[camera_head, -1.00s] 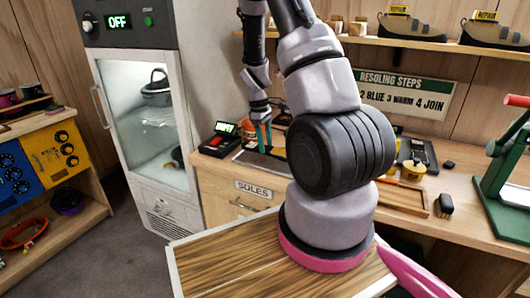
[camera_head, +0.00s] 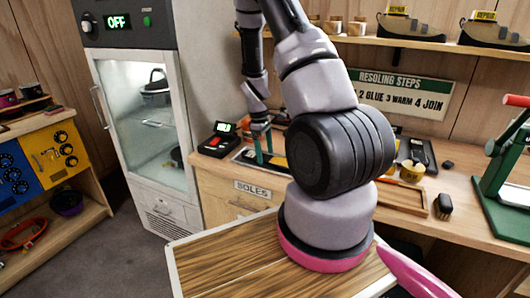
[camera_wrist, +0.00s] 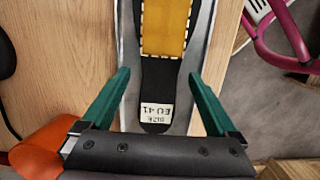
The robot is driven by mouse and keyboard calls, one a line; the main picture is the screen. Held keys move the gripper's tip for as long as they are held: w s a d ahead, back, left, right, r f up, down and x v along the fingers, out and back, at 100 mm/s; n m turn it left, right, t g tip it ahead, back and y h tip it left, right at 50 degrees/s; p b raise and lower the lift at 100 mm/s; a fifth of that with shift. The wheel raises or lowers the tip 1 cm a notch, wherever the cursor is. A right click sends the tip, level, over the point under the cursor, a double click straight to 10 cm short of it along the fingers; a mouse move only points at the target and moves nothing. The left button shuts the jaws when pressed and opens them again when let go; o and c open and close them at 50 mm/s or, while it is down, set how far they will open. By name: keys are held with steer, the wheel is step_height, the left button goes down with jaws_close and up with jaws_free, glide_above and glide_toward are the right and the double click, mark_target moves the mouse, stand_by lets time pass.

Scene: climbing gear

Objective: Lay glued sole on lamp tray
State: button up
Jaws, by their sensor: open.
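The sole (camera_wrist: 155,85) is black, with a yellow patch edged by dashes and a white "SIZE EU 41" label. In the wrist view it lies lengthwise in a shallow grey tray (camera_wrist: 204,45) on the wooden bench. My gripper (camera_wrist: 159,76) is open, with one green finger on each side of the sole's labelled end. No grip on the sole shows. In the head view my gripper (camera_head: 263,147) points down over the dark tray (camera_head: 246,157) at the bench's left end. The sole is hard to make out there. I cannot tell which tray is the lamp tray.
A small device with a green display (camera_head: 219,138) stands left of the tray. A glass-fronted cabinet (camera_head: 150,125) reading "OFF" is further left. A wooden tray (camera_head: 402,198), a brush (camera_head: 443,205) and a green press (camera_head: 505,165) are on the right. My arm hides the bench's middle.

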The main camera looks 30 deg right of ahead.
steer(key=s+a+r+m+t+y, duration=0.1)
steer(key=s+a+r+m, duration=0.1)
steer(key=r, duration=0.8)
steer(key=s+a+r+m+t, duration=0.1)
steer(key=a+r+m+t, duration=0.15)
steer(key=r, duration=0.75)
steer(key=s+a+r+m+t+y, duration=0.1)
steer(key=s+a+r, duration=0.15)
steer(key=r, duration=0.75)
steer(key=s+a+r+m+t, duration=0.2)
steer(key=s+a+r+m, duration=0.1)
steer(key=s+r, duration=0.2)
steer(key=s+a+r+m+t+y, duration=0.1)
steer(key=s+a+r+m+t, duration=0.1)
steer(key=s+r, duration=0.3)
steer(key=s+a+m, duration=0.1)
steer(key=s, duration=0.3)
steer(key=shift+a, duration=0.2)
